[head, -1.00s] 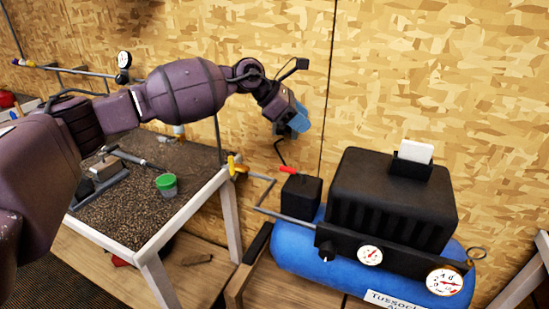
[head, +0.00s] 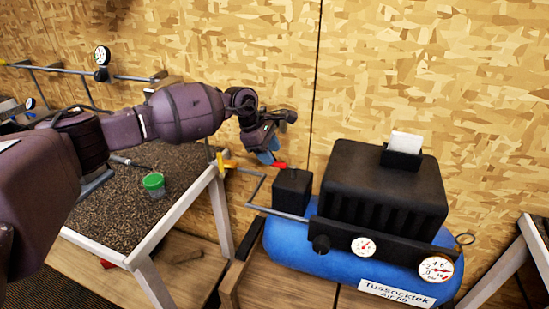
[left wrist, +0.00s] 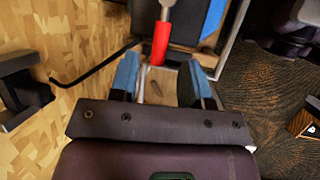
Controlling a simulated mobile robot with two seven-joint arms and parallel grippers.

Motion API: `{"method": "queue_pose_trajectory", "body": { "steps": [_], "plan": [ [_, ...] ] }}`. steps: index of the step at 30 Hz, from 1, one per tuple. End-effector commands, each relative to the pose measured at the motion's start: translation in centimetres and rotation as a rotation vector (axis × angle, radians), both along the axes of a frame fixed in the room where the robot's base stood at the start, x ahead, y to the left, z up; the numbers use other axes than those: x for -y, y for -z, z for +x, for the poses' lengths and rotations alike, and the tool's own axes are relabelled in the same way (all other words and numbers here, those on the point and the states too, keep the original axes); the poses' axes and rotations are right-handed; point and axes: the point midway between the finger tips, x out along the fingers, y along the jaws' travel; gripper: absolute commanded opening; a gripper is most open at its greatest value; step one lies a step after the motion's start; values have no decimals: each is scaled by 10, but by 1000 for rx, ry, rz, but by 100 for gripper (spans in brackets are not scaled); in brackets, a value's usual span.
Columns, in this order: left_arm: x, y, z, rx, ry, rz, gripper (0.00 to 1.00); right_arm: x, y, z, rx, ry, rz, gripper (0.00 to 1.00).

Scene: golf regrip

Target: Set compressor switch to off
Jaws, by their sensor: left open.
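The compressor switch is a black box (head: 292,190) with a red-tipped lever (head: 280,165) on its upper left, beside the black compressor housing (head: 385,190) on the blue tank (head: 300,250). My left gripper (head: 267,157), with blue fingertips, hangs just above and left of the lever. In the left wrist view, the red lever tip (left wrist: 161,42) lies ahead of the open left gripper (left wrist: 160,75), roughly in line with the gap between its blue fingers. I cannot tell whether a finger touches the lever. My right gripper is not in view.
A workbench (head: 100,220) with a green-lidded cup (head: 153,182) stands left. A grey pipe with a yellow valve handle (head: 226,163) runs from the compressor close below my gripper. The wooden wall (head: 400,70) is close behind.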

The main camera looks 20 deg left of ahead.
Motion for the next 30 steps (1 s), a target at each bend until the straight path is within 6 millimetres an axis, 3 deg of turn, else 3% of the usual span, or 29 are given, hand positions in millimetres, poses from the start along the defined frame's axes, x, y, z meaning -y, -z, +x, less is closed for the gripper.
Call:
{"method": "queue_pose_trajectory", "body": {
  "steps": [7, 19, 27, 30],
  "plan": [
    [11, 24, 5, 0, 1, 0, 43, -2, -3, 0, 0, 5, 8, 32],
    [12, 29, 5, 1, 0, 0, 43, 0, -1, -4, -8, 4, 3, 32],
    [12, 29, 6, 1, 0, 0, 2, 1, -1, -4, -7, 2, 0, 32],
    [12, 29, 5, 1, 0, 0, 0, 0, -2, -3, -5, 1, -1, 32]
  ]
}}
